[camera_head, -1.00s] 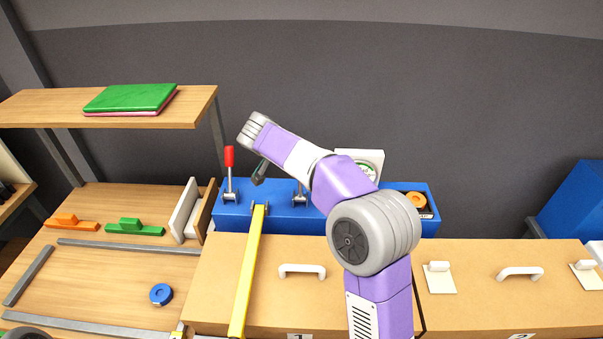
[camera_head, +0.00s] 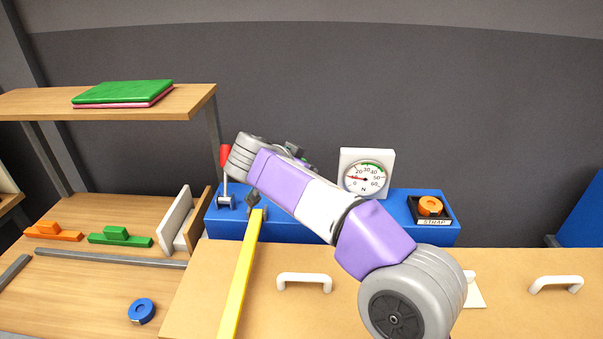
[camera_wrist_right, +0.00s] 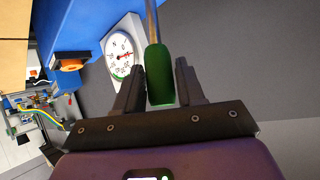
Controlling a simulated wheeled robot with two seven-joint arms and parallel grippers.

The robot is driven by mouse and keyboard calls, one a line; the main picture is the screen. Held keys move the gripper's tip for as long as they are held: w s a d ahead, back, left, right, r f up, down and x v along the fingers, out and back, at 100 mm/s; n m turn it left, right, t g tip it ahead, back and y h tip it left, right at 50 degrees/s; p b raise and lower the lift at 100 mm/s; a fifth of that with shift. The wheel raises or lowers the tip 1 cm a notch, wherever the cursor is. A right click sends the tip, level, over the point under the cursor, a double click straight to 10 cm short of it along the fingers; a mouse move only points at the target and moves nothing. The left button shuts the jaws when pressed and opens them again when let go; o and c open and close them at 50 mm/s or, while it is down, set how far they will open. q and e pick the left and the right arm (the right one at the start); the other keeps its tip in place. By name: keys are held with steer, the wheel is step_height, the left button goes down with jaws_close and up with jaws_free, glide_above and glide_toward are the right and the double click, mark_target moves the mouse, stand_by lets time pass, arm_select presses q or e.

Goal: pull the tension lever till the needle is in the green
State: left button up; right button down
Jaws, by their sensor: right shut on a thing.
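My right gripper (camera_wrist_right: 160,66) is shut on the green handle (camera_wrist_right: 158,88) of a lever, whose metal rod shows above it in the wrist view. In the head view my right wrist hides most of this lever and the fingers. The white gauge (camera_head: 367,173), marked N, stands behind the blue unit (camera_head: 395,211). Its red needle points left, at a low reading between 0 and 20. The green arc is at the upper right of the dial, away from the needle. The gauge also shows in the wrist view (camera_wrist_right: 122,57). My left gripper is not in view.
A red-handled lever (camera_head: 225,156) stands at the unit's left end, close to my right wrist. A yellow strap (camera_head: 241,275) runs forward over the cardboard box (camera_head: 300,315). An orange roll (camera_head: 430,205) sits in a tray marked STRAP. A shelf (camera_head: 190,103) is at the left.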

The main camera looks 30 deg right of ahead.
steer(key=shift+a+f, duration=0.1)
stand_by(0.3)
steer(key=c, duration=0.7)
jaws_free()
steer(key=shift+c, duration=0.2)
steer(key=p+v, duration=0.1)
steer(key=v, duration=0.6)
steer(key=shift+a, duration=0.25)
steer(key=shift+s, duration=0.1)
